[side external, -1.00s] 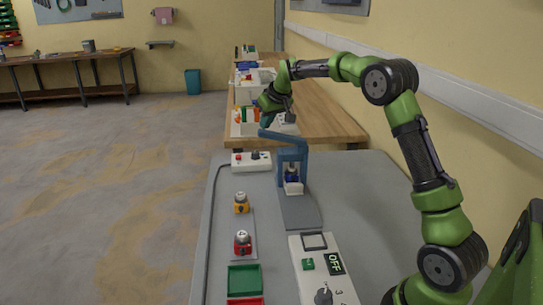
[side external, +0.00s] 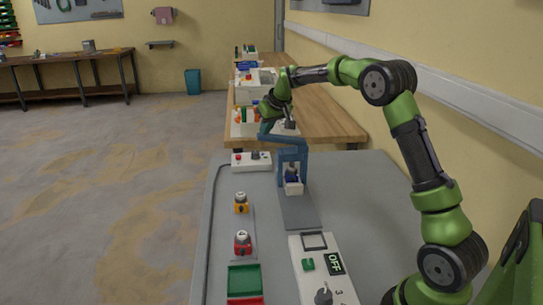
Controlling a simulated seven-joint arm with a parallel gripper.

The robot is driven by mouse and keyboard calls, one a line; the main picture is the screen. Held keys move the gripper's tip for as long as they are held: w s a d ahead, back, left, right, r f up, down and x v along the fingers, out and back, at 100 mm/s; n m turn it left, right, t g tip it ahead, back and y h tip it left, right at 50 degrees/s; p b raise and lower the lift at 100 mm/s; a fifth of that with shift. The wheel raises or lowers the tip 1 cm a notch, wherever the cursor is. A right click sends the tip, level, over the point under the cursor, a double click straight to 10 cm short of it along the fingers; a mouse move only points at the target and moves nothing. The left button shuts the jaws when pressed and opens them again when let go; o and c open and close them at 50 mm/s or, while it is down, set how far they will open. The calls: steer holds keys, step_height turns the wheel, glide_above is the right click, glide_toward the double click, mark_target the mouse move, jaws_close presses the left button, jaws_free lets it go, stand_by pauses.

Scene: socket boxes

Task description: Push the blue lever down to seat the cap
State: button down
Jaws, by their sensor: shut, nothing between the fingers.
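A blue press (side external: 291,158) stands on a grey base plate (side external: 298,212) on the grey table. Its blue lever (side external: 281,139) reaches out to the left from the top of the press. A white block with a dark blue part on it (side external: 292,185) sits inside the press; whether the cap is seated is too small to tell. My gripper (side external: 266,126) is shut, with its fingertips at the lever's left end, above it and seemingly touching it.
A yellow part (side external: 241,203) and a red part (side external: 242,243) stand on a strip to the left. A green tray (side external: 244,279) and a white control panel (side external: 318,268) reading OFF are nearer. A white switch box (side external: 251,161) stands behind. The table's right side is clear.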

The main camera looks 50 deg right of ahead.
mark_target(268, 139)
steer(key=shift+f, duration=2.65)
steer(key=shift+r, duration=5.1)
steer(key=s+a+y, duration=0.1)
steer(key=s+a, duration=0.7)
steer(key=s, duration=0.3)
steer(key=s+a+y, duration=0.1)
steer(key=s+a, duration=0.7)
steer(key=s, duration=0.3)
steer(key=s+a+m+t+y, duration=0.1)
steer(key=s+a, duration=0.6)
steer(key=s, duration=0.4)
steer(key=shift+s+a+f+y, duration=0.15)
steer(key=shift+a+f+y, duration=0.15)
steer(key=shift+a+f, duration=0.1)
